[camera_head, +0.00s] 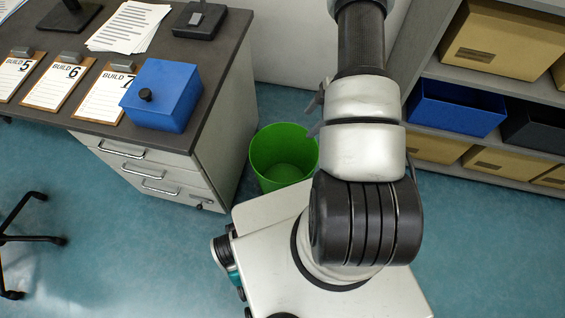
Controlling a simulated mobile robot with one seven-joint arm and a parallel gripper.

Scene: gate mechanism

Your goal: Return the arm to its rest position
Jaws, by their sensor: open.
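My arm (358,135) rises from my white base in the lower middle. It has a black ribbed joint (366,222), white links above it and a dark sleeve that runs up to a pale joint cut off by the top edge. I cannot make out my gripper. Small dark grey parts stick out at the left side of the white links, and I cannot tell what they belong to.
A desk (222,62) at left holds a blue box (165,92) with a black knob, numbered clipboards (62,82) and papers (130,25). A green bin (270,157) stands beside it. Shelves (480,73) with boxes stand at right. Open floor (110,230) lies at lower left.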

